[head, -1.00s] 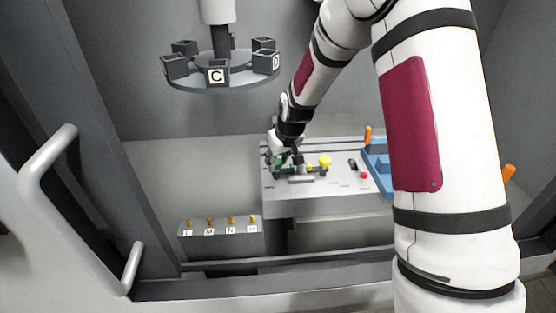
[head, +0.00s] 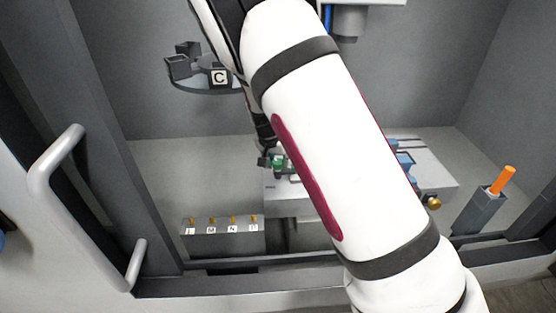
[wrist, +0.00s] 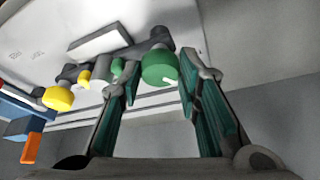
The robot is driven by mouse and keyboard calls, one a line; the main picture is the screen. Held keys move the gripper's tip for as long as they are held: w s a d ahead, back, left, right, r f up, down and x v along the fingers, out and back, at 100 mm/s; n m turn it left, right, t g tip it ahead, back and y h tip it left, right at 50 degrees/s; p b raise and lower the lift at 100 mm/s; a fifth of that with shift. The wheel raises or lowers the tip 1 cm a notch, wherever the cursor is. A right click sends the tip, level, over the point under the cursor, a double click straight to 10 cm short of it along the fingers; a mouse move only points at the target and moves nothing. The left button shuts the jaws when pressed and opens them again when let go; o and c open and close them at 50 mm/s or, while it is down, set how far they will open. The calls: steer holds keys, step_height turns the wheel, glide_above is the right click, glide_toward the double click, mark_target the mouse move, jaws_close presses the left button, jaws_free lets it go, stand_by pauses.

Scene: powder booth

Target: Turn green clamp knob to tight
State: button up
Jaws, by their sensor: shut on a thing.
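The green clamp knob (wrist: 160,67) is a round green cap with a pale mark on its face. It sits on a dark clamp body in the wrist view. My gripper (wrist: 160,84) has one finger on each side of the knob and is shut on it. In the head view the green knob (head: 278,164) is small, at the left end of the grey fixture block (head: 290,203), with my gripper (head: 266,161) at it. My arm hides much of the fixture there. I cannot read a tight marking.
A yellow knob (wrist: 57,98) is on the same fixture, with an orange-handled blue part (wrist: 32,147) beyond it. A box with several lettered pegs (head: 223,240) stands in front left. A carousel with block C (head: 220,77) hangs above. An orange-handled holder (head: 487,207) is at right.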

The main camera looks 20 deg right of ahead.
steer(key=shift+m, duration=0.4)
steer(key=shift+f, duration=0.1)
steer(key=o, duration=1.1)
steer(key=shift+o, duration=0.2)
steer(key=v, duration=1.2)
steer(key=shift+w+a, duration=0.1)
